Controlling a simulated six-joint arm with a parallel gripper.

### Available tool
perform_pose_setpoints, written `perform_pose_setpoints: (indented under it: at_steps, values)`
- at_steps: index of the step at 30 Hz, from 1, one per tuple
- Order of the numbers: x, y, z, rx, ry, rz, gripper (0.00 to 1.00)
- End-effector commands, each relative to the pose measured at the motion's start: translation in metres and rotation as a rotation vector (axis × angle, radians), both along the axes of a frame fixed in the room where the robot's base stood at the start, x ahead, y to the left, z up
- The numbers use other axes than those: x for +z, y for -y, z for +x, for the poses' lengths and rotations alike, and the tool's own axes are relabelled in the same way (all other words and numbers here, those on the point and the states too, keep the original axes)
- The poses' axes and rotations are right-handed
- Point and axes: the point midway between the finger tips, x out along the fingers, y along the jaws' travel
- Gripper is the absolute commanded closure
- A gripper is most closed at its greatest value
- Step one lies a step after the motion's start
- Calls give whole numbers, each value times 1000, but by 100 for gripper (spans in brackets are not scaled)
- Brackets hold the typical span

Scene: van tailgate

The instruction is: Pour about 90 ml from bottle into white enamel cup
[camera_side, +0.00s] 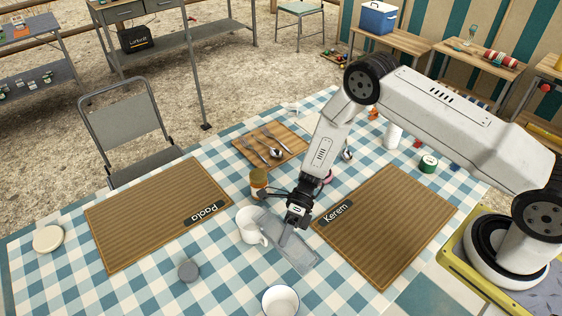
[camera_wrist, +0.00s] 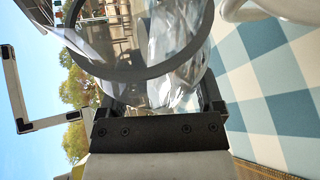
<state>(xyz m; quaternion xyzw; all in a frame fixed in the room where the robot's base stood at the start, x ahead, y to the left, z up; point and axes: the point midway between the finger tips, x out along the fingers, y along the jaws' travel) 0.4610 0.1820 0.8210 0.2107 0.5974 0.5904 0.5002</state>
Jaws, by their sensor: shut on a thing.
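My gripper (camera_side: 297,213) is shut on a clear, see-through bottle (camera_side: 290,247) and holds it tilted above the table. The bottle fills much of the wrist view (camera_wrist: 165,45), where my gripper (camera_wrist: 160,112) is at its side. A white cup with a handle (camera_side: 247,226) stands just left of the bottle, whose upper left end overlaps it in the side view. A white curved rim (camera_wrist: 270,10) shows at the top right of the wrist view. Another white round vessel (camera_side: 280,300) with a dark rim stands at the front edge. I cannot make out a stream or the liquid level.
Two brown placemats, Paola (camera_side: 150,222) and Kerem (camera_side: 390,225), flank the cups. A jar (camera_side: 259,182) stands behind the cup. A cutlery board (camera_side: 255,152) lies farther back. A grey disc (camera_side: 189,270) and a white round item (camera_side: 48,239) lie left. Checked cloth between them is clear.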

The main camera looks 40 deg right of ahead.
Motion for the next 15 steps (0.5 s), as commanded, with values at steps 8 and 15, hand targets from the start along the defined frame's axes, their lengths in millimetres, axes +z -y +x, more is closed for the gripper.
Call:
perform_pose_setpoints:
  at_steps: [8, 15]
  values:
    - [5, -1, 4, 1, -42, -5, 98]
    - [8, -1, 6, 1, -78, -9, 98]
